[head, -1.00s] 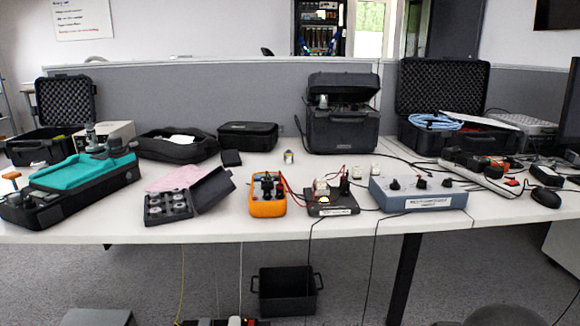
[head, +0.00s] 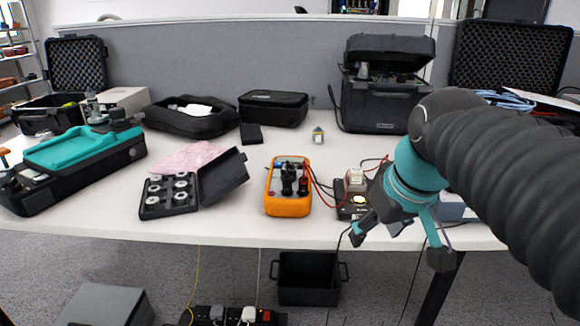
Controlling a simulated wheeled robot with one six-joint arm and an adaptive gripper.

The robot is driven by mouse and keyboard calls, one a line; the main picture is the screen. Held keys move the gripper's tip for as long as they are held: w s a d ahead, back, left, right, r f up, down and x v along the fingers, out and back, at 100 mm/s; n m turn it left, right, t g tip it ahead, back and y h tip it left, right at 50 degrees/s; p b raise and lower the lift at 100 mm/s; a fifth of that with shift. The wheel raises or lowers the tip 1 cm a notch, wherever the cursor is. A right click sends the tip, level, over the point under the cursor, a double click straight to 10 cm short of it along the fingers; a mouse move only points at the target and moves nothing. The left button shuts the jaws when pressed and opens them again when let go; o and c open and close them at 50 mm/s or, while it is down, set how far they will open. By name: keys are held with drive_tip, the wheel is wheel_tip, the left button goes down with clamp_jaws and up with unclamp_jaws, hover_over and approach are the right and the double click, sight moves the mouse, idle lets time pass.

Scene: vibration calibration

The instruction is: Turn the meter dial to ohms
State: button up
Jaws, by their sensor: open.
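An orange multimeter (head: 288,207) lies on the white table near its front edge, in the middle of the head view. Black plugs stand on its face, and red and black leads run from it to the right. Its dial markings are too small and partly covered to read. My gripper (head: 398,250) is to the right of the meter, over the table's front edge. Its two dark fingers are spread apart with nothing between them. It is apart from the meter. The arm comes in from the right and hides the right part of the table.
A small black device (head: 352,209) with leads stands right of the meter, partly behind my gripper. An open black weight case (head: 222,180) lies to the left. A black case (head: 384,105) stands behind. Bare table (head: 243,233) shows left of the meter.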

drive_tip(key=w+a+r+n+g+y+b, duration=0.1)
drive_tip(key=w+a+r+n, duration=0.15)
drive_tip(key=w+r, duration=0.2)
drive_tip(key=w+a+r+n+y, duration=0.1)
drive_tip(key=w+a+r+n, duration=0.1)
drive_tip(key=w+r+n, duration=0.3)
drive_tip(key=n+g+y+b, duration=0.1)
drive_tip(key=n+g, duration=0.1)
drive_tip(key=n, duration=0.3)
approach(289, 170)
drive_tip(key=shift+m, duration=0.25)
drive_tip(key=b+x, duration=0.4)
drive_tip(key=x, duration=0.5)
drive_tip(key=c, duration=1.2)
